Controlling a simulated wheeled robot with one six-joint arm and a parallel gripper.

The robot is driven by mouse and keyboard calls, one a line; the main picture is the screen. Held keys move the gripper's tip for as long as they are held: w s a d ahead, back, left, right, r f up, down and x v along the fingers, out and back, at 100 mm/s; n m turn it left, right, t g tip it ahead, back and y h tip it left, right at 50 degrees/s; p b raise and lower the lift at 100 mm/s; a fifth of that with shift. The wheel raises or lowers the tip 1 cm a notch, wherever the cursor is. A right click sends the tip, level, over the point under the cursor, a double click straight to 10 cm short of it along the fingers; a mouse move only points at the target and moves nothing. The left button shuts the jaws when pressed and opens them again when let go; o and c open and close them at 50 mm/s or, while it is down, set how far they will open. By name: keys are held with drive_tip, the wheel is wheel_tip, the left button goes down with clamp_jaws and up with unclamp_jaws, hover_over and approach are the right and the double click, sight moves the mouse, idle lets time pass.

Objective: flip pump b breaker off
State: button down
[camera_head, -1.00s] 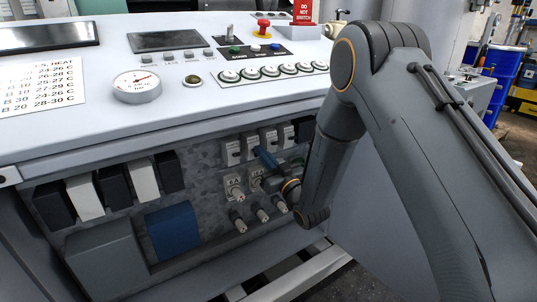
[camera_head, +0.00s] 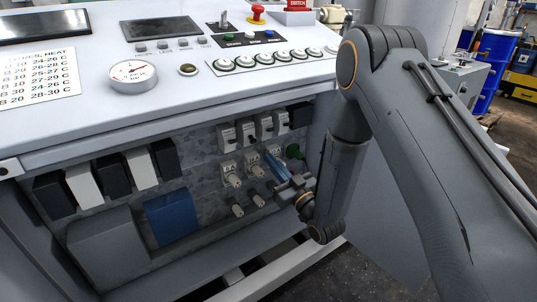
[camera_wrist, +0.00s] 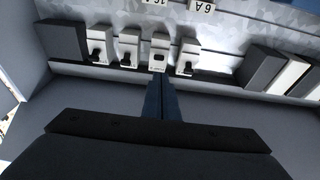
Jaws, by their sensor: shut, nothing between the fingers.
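A row of white breakers (camera_head: 246,133) sits on the recessed grey panel under the console. Their labels are too small to read in the head view, so I cannot tell which is pump B. In the wrist view, the third breaker from the left (camera_wrist: 159,49) has its dark lever set differently from its neighbours, whose levers (camera_wrist: 128,60) stick out downward in the picture. My gripper (camera_head: 270,157) is shut and empty, its blue fingers below the breaker row. In the wrist view, the fingertips (camera_wrist: 161,78) lie just below the third breaker in the picture, apparently apart from it.
A black block (camera_head: 299,115) ends the breaker row at the right. Black and white blocks (camera_head: 112,177) and a blue box (camera_head: 171,217) are left. The console's overhanging edge (camera_head: 180,118) is above.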

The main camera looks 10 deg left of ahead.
idle(0.3)
drive_tip(key=w+d+r+m+g+h, duration=0.1)
drive_tip(key=w+d+r+m+h, duration=0.1)
drive_tip(key=w+d+h, duration=0.45)
drive_tip(key=s+d+r+m+g+h, duration=0.1)
drive_tip(key=s+d+g+h, duration=0.15)
drive_tip(key=d, duration=0.35)
drive_tip(key=s+d+r+m+g+h, duration=0.1)
drive_tip(key=s+d+m+h, duration=0.1)
drive_tip(key=s+d+h, duration=0.3)
drive_tip(key=s+d+r+m+g, duration=0.1)
drive_tip(key=s+d+r+g, duration=0.2)
drive_tip(key=s, duration=0.7)
drive_tip(key=s+d+m+g+h, duration=0.1)
drive_tip(key=s+d+g, duration=0.2)
drive_tip(key=s+d, duration=0.5)
drive_tip(key=s+d+r+m+g, duration=0.2)
drive_tip(key=s+g, duration=0.1)
drive_tip(key=s, duration=0.9)
drive_tip(key=d+r+p, duration=0.4)
drive_tip(key=r+p, duration=0.2)
drive_tip(key=p, duration=0.6)
drive_tip(key=shift+s+d+m, duration=0.15)
drive_tip(key=shift+m, duration=0.15)
